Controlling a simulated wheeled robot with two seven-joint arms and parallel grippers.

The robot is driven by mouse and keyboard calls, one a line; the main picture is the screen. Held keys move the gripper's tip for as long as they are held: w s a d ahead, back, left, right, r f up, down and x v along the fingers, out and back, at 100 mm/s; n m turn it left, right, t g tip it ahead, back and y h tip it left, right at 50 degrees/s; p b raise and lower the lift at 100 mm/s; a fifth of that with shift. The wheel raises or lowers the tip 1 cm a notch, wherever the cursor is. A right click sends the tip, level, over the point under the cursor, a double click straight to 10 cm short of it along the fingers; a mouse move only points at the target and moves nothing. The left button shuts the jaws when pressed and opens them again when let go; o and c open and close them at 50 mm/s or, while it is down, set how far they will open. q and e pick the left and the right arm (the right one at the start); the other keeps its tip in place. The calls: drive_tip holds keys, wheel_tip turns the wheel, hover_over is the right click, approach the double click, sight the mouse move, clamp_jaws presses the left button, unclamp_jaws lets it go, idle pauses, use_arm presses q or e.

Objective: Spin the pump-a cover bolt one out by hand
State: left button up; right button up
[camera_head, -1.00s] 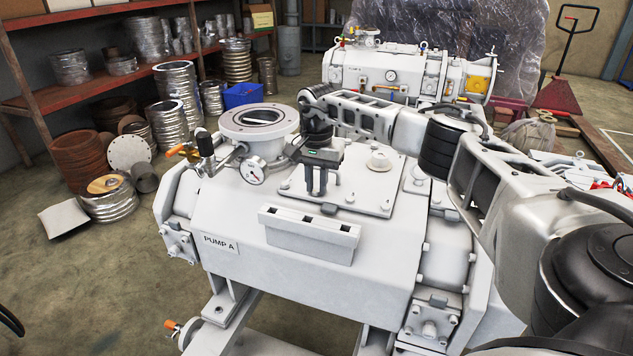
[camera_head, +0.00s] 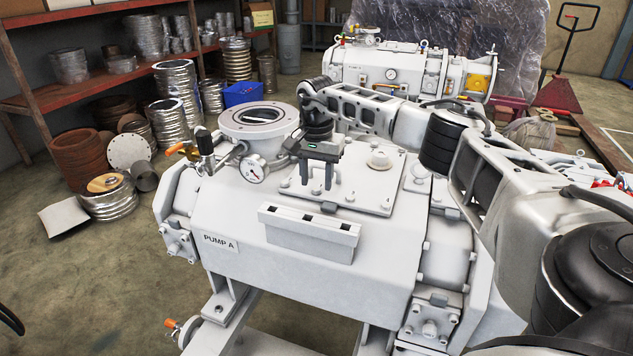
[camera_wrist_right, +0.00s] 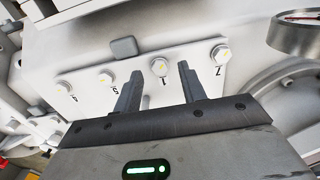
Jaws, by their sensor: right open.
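Pump A (camera_head: 300,285) is the large pale housing in the head view, its cover plate (camera_head: 360,196) on top. In the right wrist view a row of hex bolts with yellow marks runs along the plate edge (camera_wrist_right: 90,90). Cover bolt one (camera_wrist_right: 160,66), marked "1", sits in the row. My right gripper (camera_head: 316,188) is open over the near left part of the plate. In the wrist view its fingers (camera_wrist_right: 160,74) stand either side of bolt one's line, with space between them and the head. Fingertip height above the plate is unclear. My left gripper is out of view.
A slotted pale tray (camera_head: 308,232) is on the pump's front slope. A pressure gauge (camera_head: 253,168) and round flange port (camera_head: 258,122) stand left of the plate. Another pump (camera_head: 400,75) stands behind.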

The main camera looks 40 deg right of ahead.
sight(316, 188)
wheel_tip(316, 188, up, 15)
drive_tip(key=shift+f, duration=0.2)
idle(0.3)
